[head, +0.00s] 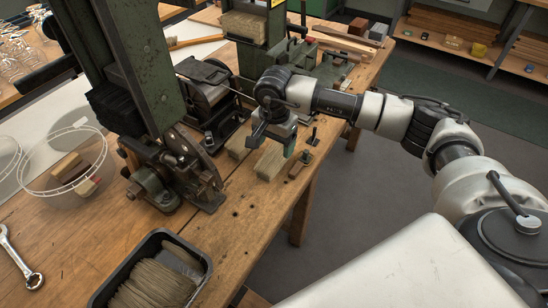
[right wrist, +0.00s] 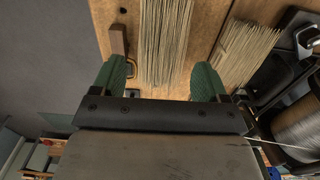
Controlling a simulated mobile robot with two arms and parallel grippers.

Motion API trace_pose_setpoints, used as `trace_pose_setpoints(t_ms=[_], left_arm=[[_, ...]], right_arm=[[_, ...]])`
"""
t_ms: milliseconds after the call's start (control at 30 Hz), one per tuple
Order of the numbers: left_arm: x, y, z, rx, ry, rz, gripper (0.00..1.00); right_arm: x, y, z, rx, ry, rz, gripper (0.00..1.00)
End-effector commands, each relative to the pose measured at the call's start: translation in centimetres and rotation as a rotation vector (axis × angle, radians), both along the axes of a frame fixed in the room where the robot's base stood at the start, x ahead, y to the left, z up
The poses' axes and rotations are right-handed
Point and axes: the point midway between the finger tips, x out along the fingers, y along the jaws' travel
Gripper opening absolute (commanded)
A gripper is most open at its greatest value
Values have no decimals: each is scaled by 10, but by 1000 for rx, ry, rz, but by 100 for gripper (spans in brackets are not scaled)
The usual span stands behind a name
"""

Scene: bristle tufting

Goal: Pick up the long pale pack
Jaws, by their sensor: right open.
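A long pale pack (head: 270,161) of straight bristles lies on the wooden bench near its right edge. My right gripper (head: 272,138) is above its far end, pointing down. In the right wrist view the pack (right wrist: 165,40) runs between the two green fingers of the open gripper (right wrist: 160,80), with a gap on each side. The gripper's body hides the pack's near end there. A second pale pack (head: 239,147) lies to the left, outside the fingers; it also shows in the right wrist view (right wrist: 240,52). My left gripper is not in view.
A small brown block (head: 300,164) lies close right of the pack. A green machine (head: 135,70) and a wire spool unit (head: 207,92) stand to the left. A black tray (head: 204,258) of bristles sits at the front. Bare bench lies between tray and packs.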

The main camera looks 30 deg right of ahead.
Motion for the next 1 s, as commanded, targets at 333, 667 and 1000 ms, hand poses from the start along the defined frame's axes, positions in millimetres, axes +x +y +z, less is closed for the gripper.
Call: trace_pose_setpoints(t_ms=[333, 667, 1000], left_arm=[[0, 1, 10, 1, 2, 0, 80], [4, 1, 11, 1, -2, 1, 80], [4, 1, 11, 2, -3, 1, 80]], right_arm=[[0, -2, -36, 2, 2, -2, 74], [1, -3, -62, 3, -2, 0, 74], [1, -3, -62, 3, -2, 0, 42]])
